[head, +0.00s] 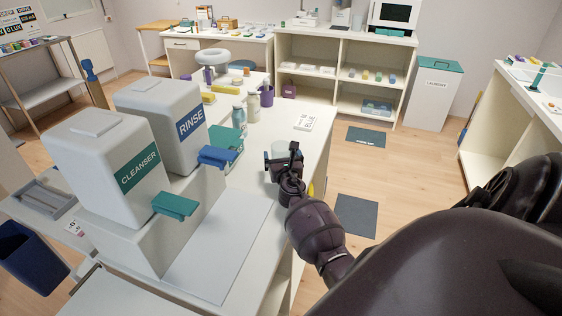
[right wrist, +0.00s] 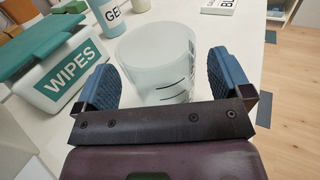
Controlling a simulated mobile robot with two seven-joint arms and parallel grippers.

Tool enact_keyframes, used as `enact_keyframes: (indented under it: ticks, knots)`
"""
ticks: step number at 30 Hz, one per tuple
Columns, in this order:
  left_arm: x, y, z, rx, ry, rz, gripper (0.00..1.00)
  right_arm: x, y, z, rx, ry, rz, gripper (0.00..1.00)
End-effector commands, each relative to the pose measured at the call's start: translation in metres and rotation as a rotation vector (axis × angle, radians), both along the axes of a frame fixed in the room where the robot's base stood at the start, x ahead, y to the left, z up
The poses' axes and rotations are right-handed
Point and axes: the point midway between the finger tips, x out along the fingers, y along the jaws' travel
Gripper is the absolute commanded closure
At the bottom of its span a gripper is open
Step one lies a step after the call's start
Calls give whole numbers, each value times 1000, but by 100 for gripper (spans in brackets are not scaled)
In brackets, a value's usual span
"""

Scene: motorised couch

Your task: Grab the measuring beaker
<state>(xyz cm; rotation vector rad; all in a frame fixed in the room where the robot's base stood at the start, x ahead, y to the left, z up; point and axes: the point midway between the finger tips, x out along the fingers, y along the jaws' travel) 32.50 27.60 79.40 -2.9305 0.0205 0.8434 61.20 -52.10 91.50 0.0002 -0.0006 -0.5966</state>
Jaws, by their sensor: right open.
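The measuring beaker (right wrist: 158,62) is a frosted, translucent cup with black graduation marks. It stands upright on the white counter. In the right wrist view my right gripper (right wrist: 172,82) is open, with its blue finger pads on either side of the beaker's near part. I cannot tell whether the pads touch it. In the head view the beaker (head: 279,149) is mostly hidden behind my right gripper (head: 282,160). My left gripper is not in view.
A wipes box (right wrist: 62,62) with a green lid stands close left of the beaker. A gel bottle (right wrist: 106,16) and a small white box (head: 305,122) are farther back. The large cleanser dispenser (head: 108,165) and rinse dispenser (head: 165,120) stand at left. The counter's right edge is close.

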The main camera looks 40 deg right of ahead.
Motion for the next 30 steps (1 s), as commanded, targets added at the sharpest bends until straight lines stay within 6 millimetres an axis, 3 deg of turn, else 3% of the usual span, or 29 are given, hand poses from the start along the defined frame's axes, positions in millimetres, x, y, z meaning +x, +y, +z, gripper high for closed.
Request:
enact_keyframes:
  ticks: [6,15,25,30]
  knots:
    - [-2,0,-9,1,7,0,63,20,-13,-1,0,1,1,3]
    - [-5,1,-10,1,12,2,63,22,-15,0,-1,1,0,3]
    - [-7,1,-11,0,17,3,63,22,-14,0,0,0,0,54]
    - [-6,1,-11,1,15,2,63,22,-14,0,0,0,0,57]
